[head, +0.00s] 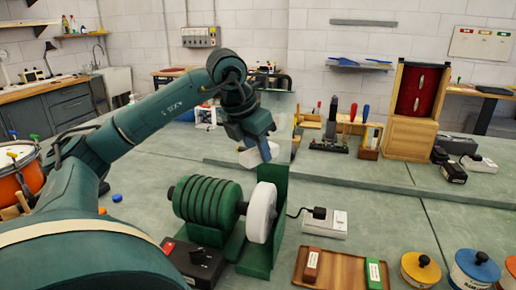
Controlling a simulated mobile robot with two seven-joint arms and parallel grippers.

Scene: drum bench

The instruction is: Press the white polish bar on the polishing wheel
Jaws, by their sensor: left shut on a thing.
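The white polishing wheel (262,212) stands upright on the right end of a green polishing machine (208,203) on the bench. My left gripper (264,150) is above and a little behind the wheel, apart from it in the picture. It is shut on the white polish bar (249,157), which shows as a pale block at its fingers and is partly hidden by them. My right gripper is not in view.
A wooden tray (340,272) with a brown bar (312,264) and a green bar (375,274) lies at the front. Lidded pots (420,268) stand to its right. A black switch box (195,262) sits left of the machine. A green guard (268,258) borders the wheel.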

